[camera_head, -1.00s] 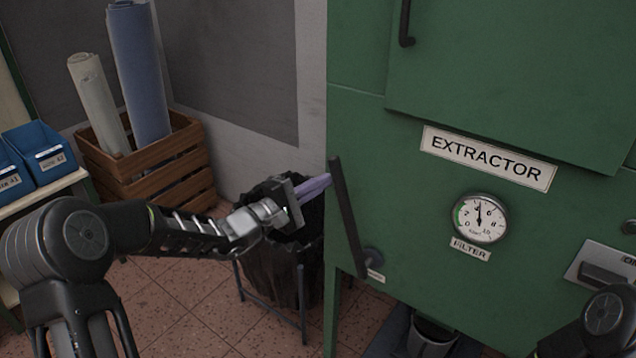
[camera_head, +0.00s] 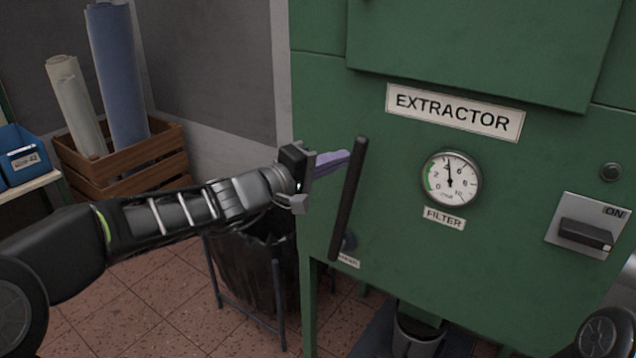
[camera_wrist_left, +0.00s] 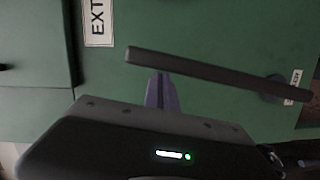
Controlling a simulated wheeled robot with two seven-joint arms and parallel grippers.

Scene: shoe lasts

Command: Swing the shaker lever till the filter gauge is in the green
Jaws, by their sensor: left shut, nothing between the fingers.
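The shaker lever (camera_head: 350,190) is a black bar on the green extractor's front, its top leaning right over a low pivot. It also crosses the left wrist view (camera_wrist_left: 205,69). My left gripper (camera_head: 345,158) is shut and empty, its purple fingers at the lever's left side near the top. In the left wrist view the fingertips (camera_wrist_left: 160,80) end right at the bar; whether they touch it I cannot tell. The filter gauge (camera_head: 465,185) is round and white. Its needle points almost straight up, near 4, outside the green band at the left. My right gripper is out of view.
The green extractor cabinet (camera_head: 400,270) fills the right side, with an ON switch (camera_head: 588,235) at the right. A black-lined bin (camera_head: 250,270) stands below my left arm. A wooden crate (camera_head: 125,175) with rolls is behind. Air around the lever's right side is clear.

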